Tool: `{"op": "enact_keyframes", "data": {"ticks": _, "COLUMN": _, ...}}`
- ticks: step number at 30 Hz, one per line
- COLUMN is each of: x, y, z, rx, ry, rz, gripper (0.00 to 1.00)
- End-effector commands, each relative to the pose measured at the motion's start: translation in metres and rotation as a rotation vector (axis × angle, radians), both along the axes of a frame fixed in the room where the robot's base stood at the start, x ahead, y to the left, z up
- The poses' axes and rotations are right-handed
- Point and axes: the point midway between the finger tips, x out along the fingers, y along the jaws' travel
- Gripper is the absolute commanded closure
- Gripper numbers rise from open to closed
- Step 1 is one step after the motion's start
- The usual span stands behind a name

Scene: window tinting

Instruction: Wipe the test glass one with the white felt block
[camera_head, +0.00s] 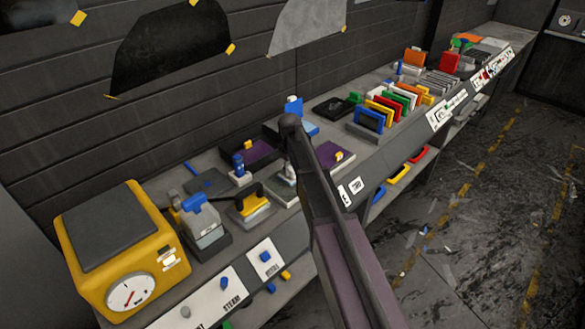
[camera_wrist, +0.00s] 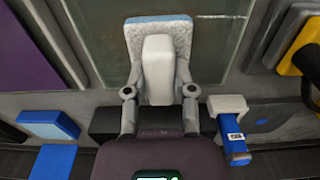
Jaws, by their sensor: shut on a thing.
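My gripper (camera_wrist: 160,92) is shut on the white felt block (camera_wrist: 158,62), with one finger at each side of its white handle. The block's speckled grey-white pad has a light blue far edge. In the wrist view the pad overlaps a dark greenish pane (camera_wrist: 222,50) in a grey frame, which looks like test glass one; no label is readable on it. I cannot tell whether the pad touches the glass. In the head view my arm hides most of the gripper, the block and the pane.
A blue-and-white bottle (camera_wrist: 235,148) stands close right of my gripper. Blue blocks (camera_wrist: 50,124) lie to the left, below a purple panel (camera_wrist: 25,55).

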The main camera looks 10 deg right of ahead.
Motion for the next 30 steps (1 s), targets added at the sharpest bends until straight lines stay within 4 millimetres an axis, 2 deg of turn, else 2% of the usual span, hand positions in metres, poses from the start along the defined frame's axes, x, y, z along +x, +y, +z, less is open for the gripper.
{"op": "enact_keyframes", "data": {"ticks": 14, "x": -0.003, "y": 0.004, "z": 0.0, "rx": 0.002, "ry": 0.002, "rz": 0.001, "gripper": 1.0}}
{"op": "enact_keyframes", "data": {"ticks": 30, "x": -0.019, "y": 0.026, "z": 0.002, "rx": 0.002, "ry": 0.001, "rz": 0.001, "gripper": 1.0}}
